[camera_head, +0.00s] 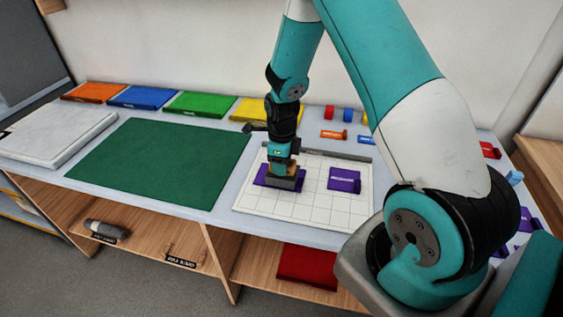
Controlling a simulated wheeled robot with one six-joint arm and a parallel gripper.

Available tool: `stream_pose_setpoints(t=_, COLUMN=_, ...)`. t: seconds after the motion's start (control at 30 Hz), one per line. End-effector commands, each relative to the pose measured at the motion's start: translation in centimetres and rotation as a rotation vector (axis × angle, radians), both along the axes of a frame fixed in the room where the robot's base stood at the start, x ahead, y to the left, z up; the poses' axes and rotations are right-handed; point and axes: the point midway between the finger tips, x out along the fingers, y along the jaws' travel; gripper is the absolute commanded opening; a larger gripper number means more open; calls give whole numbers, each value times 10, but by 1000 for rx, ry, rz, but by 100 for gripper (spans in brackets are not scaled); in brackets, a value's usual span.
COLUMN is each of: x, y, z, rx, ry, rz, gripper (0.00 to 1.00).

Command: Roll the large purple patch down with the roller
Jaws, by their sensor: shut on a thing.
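My gripper (284,168) points down over the left part of the white gridded board (306,213). It is shut on the roller (286,183), which shows as a tan block with a grey lower part. The roller is over a purple patch (262,177) on the board, and it looks to be on or just above it. The roller and gripper hide the middle of that patch. A second purple patch (344,180) with a pale label lies to the right on the same board, uncovered.
A green mat (160,160) lies left of the board, with a white slab (50,135) farther left. Orange, blue, green and yellow flat pieces (200,104) line the back. Small coloured pieces (334,134) lie behind the board. A grey cylinder (105,229) is on the shelf below.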

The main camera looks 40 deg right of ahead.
Motion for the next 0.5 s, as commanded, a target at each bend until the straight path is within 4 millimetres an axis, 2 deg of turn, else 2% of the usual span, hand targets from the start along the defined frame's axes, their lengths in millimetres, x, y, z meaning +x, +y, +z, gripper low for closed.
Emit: stream_pose_setpoints(t=0.5, x=1, y=0, z=-4, rx=0, ry=-1, rz=0, gripper=21)
